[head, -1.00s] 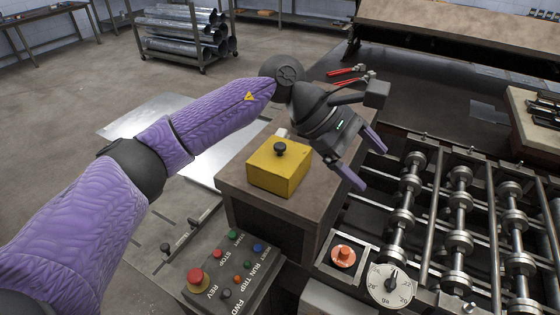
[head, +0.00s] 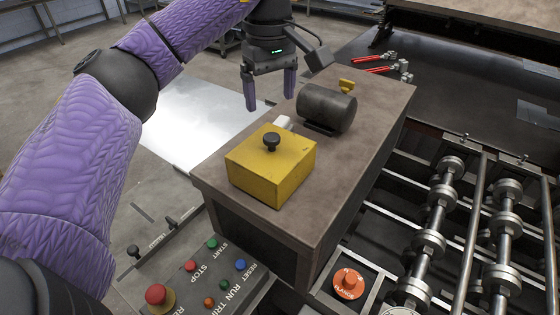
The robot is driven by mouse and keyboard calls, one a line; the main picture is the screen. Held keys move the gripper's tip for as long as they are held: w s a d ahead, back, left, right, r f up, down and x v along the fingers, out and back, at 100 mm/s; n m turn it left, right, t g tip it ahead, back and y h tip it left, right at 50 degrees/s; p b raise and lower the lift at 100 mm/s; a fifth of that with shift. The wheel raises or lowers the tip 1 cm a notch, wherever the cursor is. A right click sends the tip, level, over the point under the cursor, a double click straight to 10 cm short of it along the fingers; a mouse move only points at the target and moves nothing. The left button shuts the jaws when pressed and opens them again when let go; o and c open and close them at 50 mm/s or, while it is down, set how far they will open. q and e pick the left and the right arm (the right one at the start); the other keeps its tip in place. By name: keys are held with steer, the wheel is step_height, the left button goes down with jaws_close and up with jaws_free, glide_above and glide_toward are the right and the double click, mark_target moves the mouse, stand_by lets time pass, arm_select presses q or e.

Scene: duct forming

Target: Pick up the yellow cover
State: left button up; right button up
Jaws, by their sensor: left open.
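The yellow cover (head: 270,172) is a box with a black knob (head: 271,141) on its top. It sits on the brown cabinet top (head: 335,160) near the cabinet's left front. My left gripper (head: 271,100) is open and empty, with its two purple fingers pointing down. In the picture it is above and behind the cover, apart from the knob. A small white piece shows just behind the cover. My right gripper is not in view.
A dark cylindrical motor (head: 326,108) stands on the cabinet right of the gripper. A control panel (head: 205,285) with buttons lies in front. Rollers (head: 428,240) fill the right side. Red-handled tools (head: 380,66) lie on the bench behind.

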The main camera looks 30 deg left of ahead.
mark_target(272, 136)
arm_select(q)
step_height(272, 136, down, 9)
steer(key=shift+s+f+p, duration=0.1)
steer(key=shift+f+p, duration=0.1)
steer(key=shift+p, duration=0.1)
jaws_close()
stand_by(1.3)
